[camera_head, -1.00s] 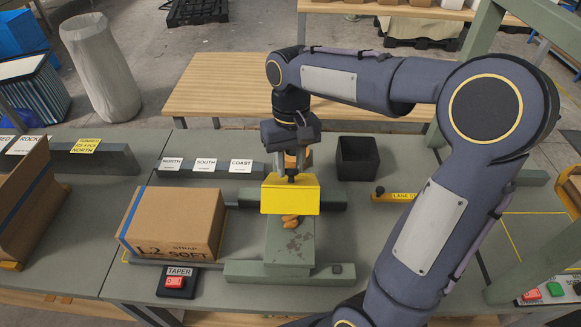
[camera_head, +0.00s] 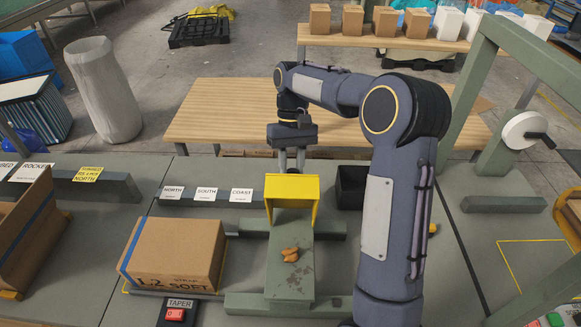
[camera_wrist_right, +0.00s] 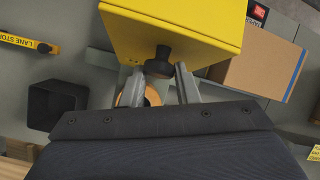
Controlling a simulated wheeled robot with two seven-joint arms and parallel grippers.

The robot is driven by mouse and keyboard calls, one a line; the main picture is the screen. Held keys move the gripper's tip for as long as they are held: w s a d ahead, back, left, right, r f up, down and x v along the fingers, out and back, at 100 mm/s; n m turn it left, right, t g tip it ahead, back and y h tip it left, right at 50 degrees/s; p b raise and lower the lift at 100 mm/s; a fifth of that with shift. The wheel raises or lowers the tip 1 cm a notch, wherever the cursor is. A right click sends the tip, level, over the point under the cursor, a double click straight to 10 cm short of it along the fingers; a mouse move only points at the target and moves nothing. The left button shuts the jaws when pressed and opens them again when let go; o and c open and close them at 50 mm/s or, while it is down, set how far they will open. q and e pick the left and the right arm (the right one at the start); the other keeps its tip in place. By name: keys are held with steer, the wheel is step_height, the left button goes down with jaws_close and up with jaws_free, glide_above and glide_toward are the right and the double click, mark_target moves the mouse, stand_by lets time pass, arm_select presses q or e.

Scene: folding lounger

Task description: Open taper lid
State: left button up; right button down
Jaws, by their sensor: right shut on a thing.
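The yellow taper lid (camera_head: 291,186) stands raised on the green taper machine (camera_head: 290,270), its hollow underside and side flanges facing the head camera. My right gripper (camera_head: 291,163) is behind the lid's top edge, pointing down. In the right wrist view, my right gripper (camera_wrist_right: 161,82) has its two fingers on either side of the lid's black knob (camera_wrist_right: 158,64) and is shut on it. The yellow lid (camera_wrist_right: 185,28) fills the top of that view. An orange roll (camera_wrist_right: 150,93) shows partly behind the fingers. My left gripper is not in view.
A cardboard box (camera_head: 175,254) stands left of the machine, with the red TAPER switch (camera_head: 176,313) in front. A black bin (camera_head: 351,187) is close by on the right, partly hidden by my right arm. A label rail (camera_head: 206,197) stands behind the box.

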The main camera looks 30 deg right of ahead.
steer(key=shift+s+d+f, duration=0.2)
steer(key=shift+f, duration=0.2)
steer(key=c, duration=1.4)
jaws_free()
steer(key=o, duration=0.3)
steer(key=shift+d+r, duration=0.1)
steer(key=shift+d, duration=0.1)
steer(key=shift+a, duration=0.1)
steer(key=shift+a+r, duration=0.1)
steer(key=v, duration=0.7)
steer(key=shift+w+r, duration=0.15)
steer(key=shift+r, duration=0.2)
